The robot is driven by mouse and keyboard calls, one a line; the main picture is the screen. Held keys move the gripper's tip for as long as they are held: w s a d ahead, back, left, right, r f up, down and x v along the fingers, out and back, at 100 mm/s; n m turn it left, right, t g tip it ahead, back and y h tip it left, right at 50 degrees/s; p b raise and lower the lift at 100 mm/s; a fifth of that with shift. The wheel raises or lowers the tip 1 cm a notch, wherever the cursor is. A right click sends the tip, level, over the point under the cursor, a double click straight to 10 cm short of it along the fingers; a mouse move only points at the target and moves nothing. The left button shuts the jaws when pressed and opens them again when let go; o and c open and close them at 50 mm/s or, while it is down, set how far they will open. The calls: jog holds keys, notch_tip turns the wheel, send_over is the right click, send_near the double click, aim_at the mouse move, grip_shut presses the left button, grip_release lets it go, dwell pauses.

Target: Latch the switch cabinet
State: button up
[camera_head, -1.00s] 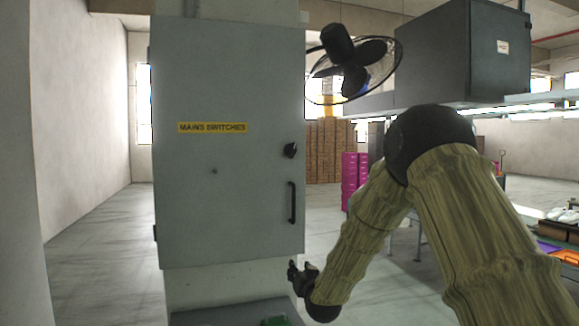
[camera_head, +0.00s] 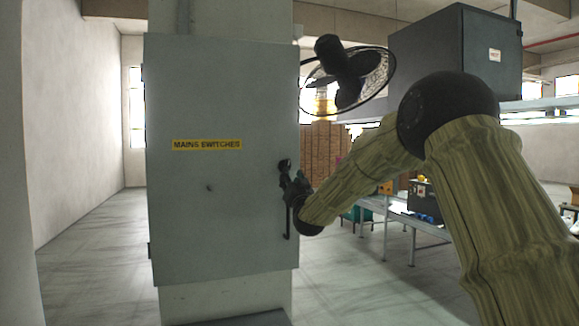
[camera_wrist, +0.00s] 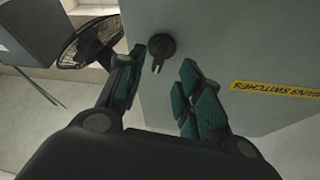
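The grey switch cabinet (camera_head: 220,245) with the yellow "MAINS SWITCHES" label (camera_head: 207,144) stands with its door looking shut. Its black latch knob (camera_head: 284,165) is at the door's right side, above the black bar handle (camera_head: 288,222), which my gripper partly covers. My gripper (camera_head: 290,184) is just below the knob in the head view. In the wrist view my gripper (camera_wrist: 155,88) is open, its teal-padded fingers apart with nothing between them. The knob (camera_wrist: 161,46) lies just beyond the fingertips, its pointer toward the gap. I cannot tell whether a finger touches the door.
A wall fan (camera_head: 345,75) is right of the cabinet, and a dark overhead box (camera_head: 455,50) is at upper right. A table (camera_head: 400,213) with items stands behind my arm. Floor at left (camera_head: 95,250) is clear.

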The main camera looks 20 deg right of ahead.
jog(key=p+x, duration=0.3)
jog(key=x, duration=0.3)
jog(key=shift+c, duration=0.4)
grip_shut()
